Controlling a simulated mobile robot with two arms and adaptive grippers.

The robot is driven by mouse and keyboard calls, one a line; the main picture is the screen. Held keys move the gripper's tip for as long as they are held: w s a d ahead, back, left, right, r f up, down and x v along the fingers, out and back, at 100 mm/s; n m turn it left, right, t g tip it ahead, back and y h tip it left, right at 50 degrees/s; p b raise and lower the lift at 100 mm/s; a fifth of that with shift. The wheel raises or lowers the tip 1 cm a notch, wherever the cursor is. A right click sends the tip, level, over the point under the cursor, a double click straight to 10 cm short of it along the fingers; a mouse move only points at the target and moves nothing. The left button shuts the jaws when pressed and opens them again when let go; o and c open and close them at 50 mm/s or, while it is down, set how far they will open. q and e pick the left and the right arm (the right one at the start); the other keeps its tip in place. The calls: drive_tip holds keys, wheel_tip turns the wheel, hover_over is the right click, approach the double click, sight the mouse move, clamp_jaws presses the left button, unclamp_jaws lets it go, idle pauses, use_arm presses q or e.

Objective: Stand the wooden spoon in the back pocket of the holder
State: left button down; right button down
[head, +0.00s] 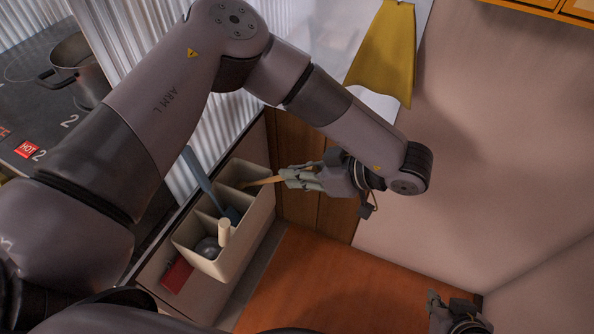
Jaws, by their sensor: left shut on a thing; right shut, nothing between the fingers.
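The holder (255,222) is a long cream box with several pockets in a row, left of the picture's middle. My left gripper (288,178) is shut on the wooden spoon (262,181), to the right of the holder's back end. The spoon points left, nearly flat in the picture, and its far end overlaps the opening of the back pocket. I cannot tell whether that end is inside the pocket or above it. The gripper hides the rest of the spoon. My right gripper (433,300) is shut and empty at the lower right.
A blue-handled utensil (197,175) stands in the middle pocket. A pale-handled utensil (224,231) and a dark rounded one (207,247) are in the front pocket. A pot (78,62) sits on the stove. A yellow cloth (385,50) hangs behind. The orange-brown surface (320,285) is clear.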

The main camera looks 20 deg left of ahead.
use_arm(q)
drive_tip(key=shift+s+d+f+b, duration=0.15)
drive_tip(key=shift+f+b, duration=0.15)
drive_tip(key=shift+f, duration=0.4)
drive_tip(key=shift+s+f+b, duration=0.1)
drive_tip(key=shift+f+b, duration=0.3)
drive_tip(key=shift+f, duration=0.1)
use_arm(e)
drive_tip(key=w+a+r+t+y, duration=0.1)
drive_tip(key=w+a+r+t, duration=0.1)
drive_tip(key=w+r+t, duration=0.1)
drive_tip(key=shift+w+r+t, duration=0.4)
drive_tip(key=shift+w+r, duration=0.15)
drive_tip(key=shift+w, duration=0.75)
use_arm(q)
drive_tip(key=c, duration=2.2)
unclamp_jaws()
drive_tip(key=o, duration=0.3)
drive_tip(key=shift+w+f, duration=0.15)
drive_tip(key=shift+w, duration=0.1)
drive_tip(key=shift+o, duration=1.3)
drive_tip(key=shift+r, duration=0.2)
use_arm(e)
drive_tip(key=shift+w, duration=0.15)
use_arm(q)
drive_tip(key=shift+r, duration=0.1)
